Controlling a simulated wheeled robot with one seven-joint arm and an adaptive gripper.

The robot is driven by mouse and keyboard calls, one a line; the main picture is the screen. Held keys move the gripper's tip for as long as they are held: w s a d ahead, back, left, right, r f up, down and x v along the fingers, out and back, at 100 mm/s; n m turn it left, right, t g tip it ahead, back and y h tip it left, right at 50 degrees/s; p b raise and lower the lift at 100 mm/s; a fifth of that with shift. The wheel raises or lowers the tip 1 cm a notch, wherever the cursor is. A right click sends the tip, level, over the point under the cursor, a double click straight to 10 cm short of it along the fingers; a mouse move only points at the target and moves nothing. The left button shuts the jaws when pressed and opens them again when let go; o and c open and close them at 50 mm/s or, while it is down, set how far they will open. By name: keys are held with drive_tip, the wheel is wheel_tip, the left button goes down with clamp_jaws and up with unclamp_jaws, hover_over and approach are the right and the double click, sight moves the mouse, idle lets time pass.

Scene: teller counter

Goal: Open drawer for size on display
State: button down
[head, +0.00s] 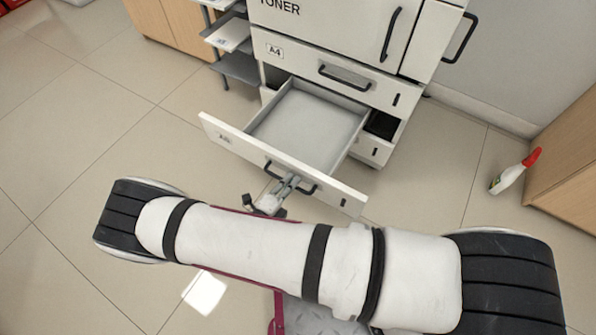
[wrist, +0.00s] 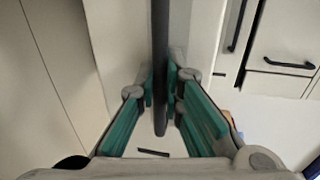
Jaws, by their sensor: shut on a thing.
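A white printer cabinet (head: 325,50) stands at the top middle of the head view. Its drawer (head: 305,128) below the A4 drawer is pulled well out and looks empty. The label on that drawer's front is too small to read surely. My gripper (head: 287,184) is at the drawer's black bar handle (head: 305,189). In the wrist view the fingers (wrist: 161,95) are shut on the handle (wrist: 160,60), one on each side. The A4 drawer (head: 330,72) above is shut. The display that the task speaks of is not visible in either view.
A grey shelf rack (head: 238,66) stands left of the cabinet. A white spray bottle with a red top (head: 514,172) stands on the floor at right, beside a wooden cabinet (head: 565,160). The tiled floor (head: 95,130) to the left is clear.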

drive_tip(key=shift+s+a, duration=0.3)
drive_tip(key=c, duration=1.7)
unclamp_jaws()
drive_tip(key=v, duration=1.2)
